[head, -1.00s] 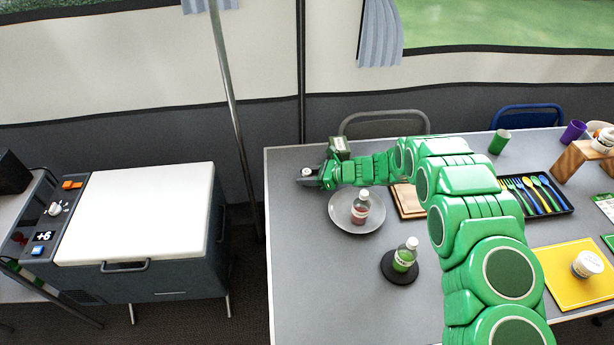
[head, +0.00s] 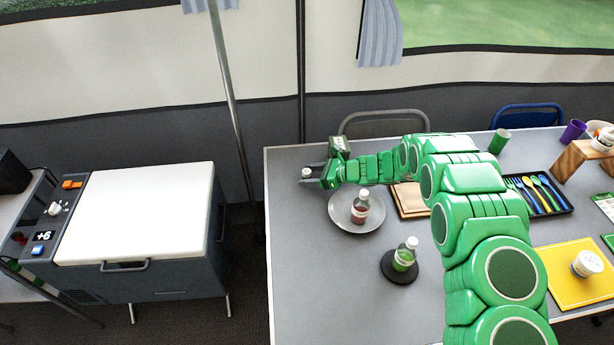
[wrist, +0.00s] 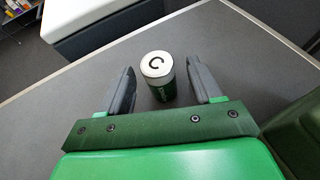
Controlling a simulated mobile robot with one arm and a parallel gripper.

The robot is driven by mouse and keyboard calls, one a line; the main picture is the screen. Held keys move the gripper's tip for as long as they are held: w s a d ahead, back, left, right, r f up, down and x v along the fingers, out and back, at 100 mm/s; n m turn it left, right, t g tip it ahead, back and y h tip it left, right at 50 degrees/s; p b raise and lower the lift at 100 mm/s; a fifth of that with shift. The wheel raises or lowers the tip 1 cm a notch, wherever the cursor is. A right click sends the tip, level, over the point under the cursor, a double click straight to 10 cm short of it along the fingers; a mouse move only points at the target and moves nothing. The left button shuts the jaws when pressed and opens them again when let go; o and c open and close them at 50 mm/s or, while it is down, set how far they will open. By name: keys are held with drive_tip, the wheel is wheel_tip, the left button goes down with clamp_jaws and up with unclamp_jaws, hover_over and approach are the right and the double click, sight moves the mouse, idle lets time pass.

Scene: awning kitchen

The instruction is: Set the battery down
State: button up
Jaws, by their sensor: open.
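The battery (wrist: 163,88) is a short green cylinder with a white top bearing a dark curved mark. In the wrist view it stands upright on the grey table (wrist: 215,30), between the two fingers with a gap on each side. My gripper (wrist: 162,85) is open around it. In the head view my gripper (head: 312,174) is low over the table's far left corner, and the battery's pale top (head: 306,171) shows between the fingers. The battery's lower side is partly hidden in the head view.
A grey plate (head: 341,217) with a bottle of red liquid (head: 360,207) and a dark coaster (head: 387,267) with a green bottle (head: 404,255) are nearer on the table. A wooden board (head: 408,203) lies beside my arm. A cooler (head: 140,215) stands left, across a gap.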

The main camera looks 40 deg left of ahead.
drive_tip(key=v, duration=1)
drive_tip(key=shift+w+d+r, duration=0.1)
drive_tip(key=shift+d+r, duration=0.05)
drive_tip(key=shift+d, duration=0.15)
drive_tip(key=shift+d+r, duration=0.1)
drive_tip(key=s+d+r+n+h, duration=0.3)
drive_tip(key=s+d+r+n, duration=0.15)
drive_tip(key=d+r, duration=0.75)
drive_tip(key=s+d+r+n+h, duration=0.3)
drive_tip(key=s+d+r, duration=0.3)
drive_tip(key=d+r, duration=0.5)
drive_tip(key=s+d+r+n+t+h, duration=0.1)
drive_tip(key=s+d+r+n+h, duration=0.2)
drive_tip(key=s+d, duration=1)
drive_tip(key=s+d+r+n+t+h, duration=0.2)
drive_tip(key=s+d+r+n+h, duration=0.1)
drive_tip(key=s+d, duration=1)
drive_tip(key=shift+d, duration=1.25)
